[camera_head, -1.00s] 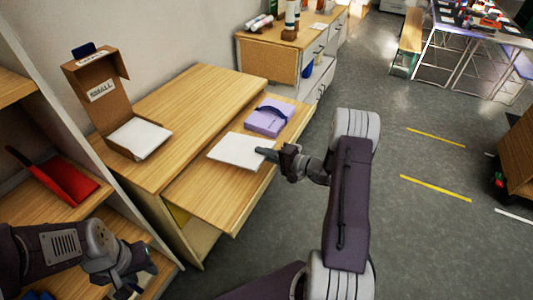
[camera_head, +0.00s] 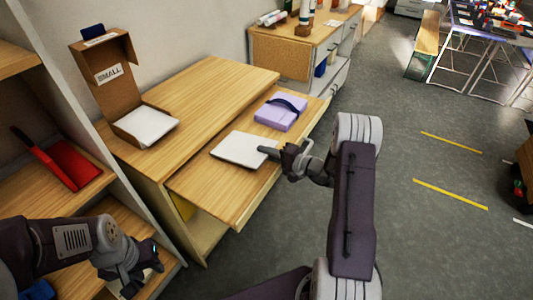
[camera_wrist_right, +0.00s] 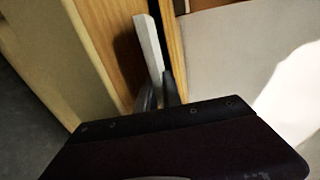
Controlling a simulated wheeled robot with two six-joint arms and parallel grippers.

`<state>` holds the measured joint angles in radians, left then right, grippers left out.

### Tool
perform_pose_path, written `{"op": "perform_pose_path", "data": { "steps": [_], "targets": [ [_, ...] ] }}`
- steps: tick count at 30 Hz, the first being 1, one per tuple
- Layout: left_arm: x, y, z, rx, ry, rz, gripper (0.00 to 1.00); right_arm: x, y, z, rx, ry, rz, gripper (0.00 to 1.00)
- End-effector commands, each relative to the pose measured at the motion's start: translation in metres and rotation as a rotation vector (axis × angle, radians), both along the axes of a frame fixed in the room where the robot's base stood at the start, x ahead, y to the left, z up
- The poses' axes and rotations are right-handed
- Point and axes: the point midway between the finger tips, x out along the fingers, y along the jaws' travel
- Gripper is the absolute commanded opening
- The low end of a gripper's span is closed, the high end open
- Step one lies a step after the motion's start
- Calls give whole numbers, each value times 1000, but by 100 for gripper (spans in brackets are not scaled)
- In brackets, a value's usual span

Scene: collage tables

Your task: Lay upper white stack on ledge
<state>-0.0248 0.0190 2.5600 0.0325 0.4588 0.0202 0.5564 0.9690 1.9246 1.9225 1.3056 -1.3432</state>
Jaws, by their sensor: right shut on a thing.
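A flat white stack (camera_head: 242,149) is at the front part of the wooden ledge (camera_head: 220,190), by its outer edge. My right gripper (camera_head: 272,152) is shut on its right edge. The stack looks level and very close to the ledge; I cannot tell whether it touches. In the right wrist view a thin white edge (camera_wrist_right: 149,45) shows by the dark fingers (camera_wrist_right: 158,95). A second white stack (camera_head: 147,124) lies in the open cardboard box marked SMALL (camera_head: 112,75). My left gripper (camera_head: 140,281) hangs at the lower left; its jaws are unclear.
A purple box with a dark strap (camera_head: 281,112) lies on the ledge behind the held stack. The higher wooden tabletop (camera_head: 205,95) has bare room. A shelf with a red folder (camera_head: 70,163) stands at left. Grey floor (camera_head: 430,240) is open at right.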

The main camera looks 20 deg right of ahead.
Motion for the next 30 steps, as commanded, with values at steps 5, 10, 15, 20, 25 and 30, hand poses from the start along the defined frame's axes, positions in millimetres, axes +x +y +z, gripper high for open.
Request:
{"op": "perform_pose_path", "data": {
  "steps": [5, 10, 15, 20, 25, 30],
  "targets": [
    [0, 0, 0, 0, 0, 0, 36, 0, 0, 1, 0, -2, 0, 0],
    [0, 0, 0, 0, 0, 0, 36, 0, 0, 1, 0, -1, 0, 35],
    [0, 0, 0, 0, 0, 0, 36, 0, 0, 0, 0, 1, 0, 35],
    [0, 0, 0, 0, 0, 0, 36, -1, 0, -1, 0, 4, 1, 35],
    [0, 0, 0, 0, 0, 0, 36, -1, 0, -3, -1, 7, 0, 41],
    [0, 0, 0, 0, 0, 0, 36, -1, 1, -3, -1, 8, 1, 42]
  ]
}}
